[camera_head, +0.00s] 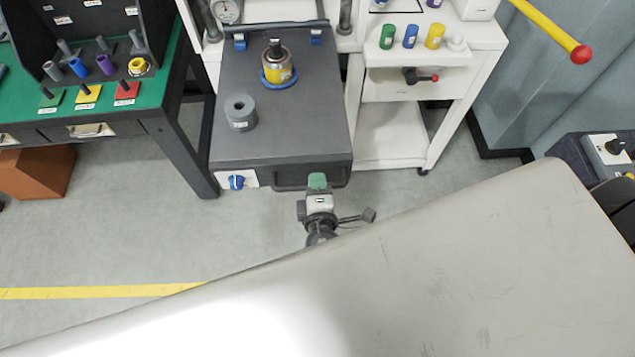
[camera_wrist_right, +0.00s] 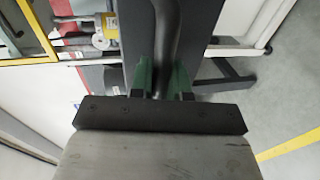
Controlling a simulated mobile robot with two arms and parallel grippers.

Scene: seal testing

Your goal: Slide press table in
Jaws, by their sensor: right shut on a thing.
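The press table (camera_head: 310,120) is a dark grey slab on the press, extending toward me in the head view. A dark bar handle (camera_head: 290,184) runs along its front edge. My right gripper (camera_head: 317,181), with green fingertips, is at the right part of this handle. In the right wrist view the green fingers (camera_wrist_right: 160,78) close around the dark handle (camera_wrist_right: 167,35). A yellow and silver cylinder with a blue ring at its base (camera_head: 278,68) stands on the table. A grey ring-shaped block (camera_head: 240,112) sits nearer the left edge. My left gripper is not in view.
A green bench (camera_head: 150,85) with coloured parts stands left. A white cart (camera_head: 465,75) with coloured cylinders stands right. A yellow lever with a red ball (camera_head: 555,35) juts in at upper right. Floor in front is clear.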

